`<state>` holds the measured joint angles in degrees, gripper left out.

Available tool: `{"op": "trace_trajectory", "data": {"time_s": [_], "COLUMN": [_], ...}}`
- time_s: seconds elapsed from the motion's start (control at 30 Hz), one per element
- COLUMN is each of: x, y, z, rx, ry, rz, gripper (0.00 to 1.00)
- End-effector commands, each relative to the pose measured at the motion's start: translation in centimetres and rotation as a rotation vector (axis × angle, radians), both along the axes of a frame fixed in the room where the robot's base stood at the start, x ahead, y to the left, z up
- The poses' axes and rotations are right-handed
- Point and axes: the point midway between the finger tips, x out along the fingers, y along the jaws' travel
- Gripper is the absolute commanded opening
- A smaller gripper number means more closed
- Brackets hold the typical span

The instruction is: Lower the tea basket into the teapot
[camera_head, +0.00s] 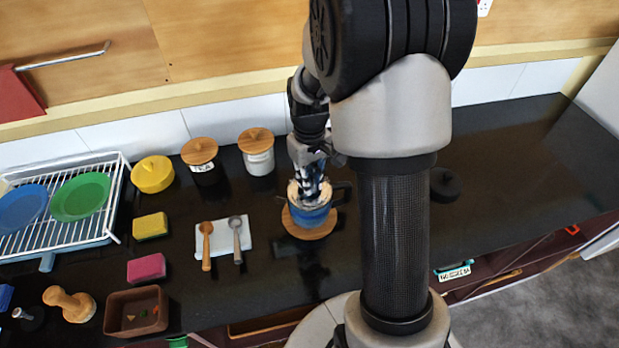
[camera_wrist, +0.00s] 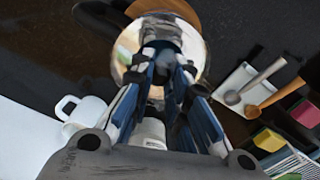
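The blue teapot (camera_head: 316,217) stands on a round wooden trivet (camera_head: 302,233) near the middle of the counter. In the wrist view its pale round opening (camera_wrist: 123,50) lies behind my fingers. My gripper (camera_head: 311,187) points down over the teapot, its tips at the opening. In the wrist view my gripper (camera_wrist: 162,48) has its blue-sided fingers close together around a grey piece, which looks like the tea basket (camera_wrist: 163,29). Most of the basket is hidden, and how deep it sits in the teapot cannot be told.
Two wooden-lidded jars (camera_head: 199,152) (camera_head: 257,150) stand behind. A black round lid-like thing (camera_head: 445,184) lies to the right. A white tray (camera_head: 224,238) with two spoons lies left. A dish rack (camera_head: 100,165) stands far left. White cups (camera_wrist: 78,112) show in the wrist view.

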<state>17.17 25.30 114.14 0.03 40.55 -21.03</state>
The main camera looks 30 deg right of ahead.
Motion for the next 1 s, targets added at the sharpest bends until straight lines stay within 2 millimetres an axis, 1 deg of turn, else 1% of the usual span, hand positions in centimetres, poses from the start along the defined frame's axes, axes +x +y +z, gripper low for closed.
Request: {"op": "trace_trajectory", "data": {"time_s": [0.03, 0.33, 0.57, 0.8, 1.0], "x": [0.01, 0.02, 0.01, 0.01, 0.01], "y": [0.0, 0.0, 0.0, 0.0, 0.0], "z": [0.02, 0.03, 0.02, 0.02, 0.02], "rx": [0.0, 0.0, 0.0, 0.0, 0.0], "ry": [0.0, -0.001, 0.0, 0.0, 0.0], "rz": [0.0, 0.0, 0.0, 0.0, 0.0], "gripper": [0.19, 0.39, 0.39, 0.55, 0.55]}}
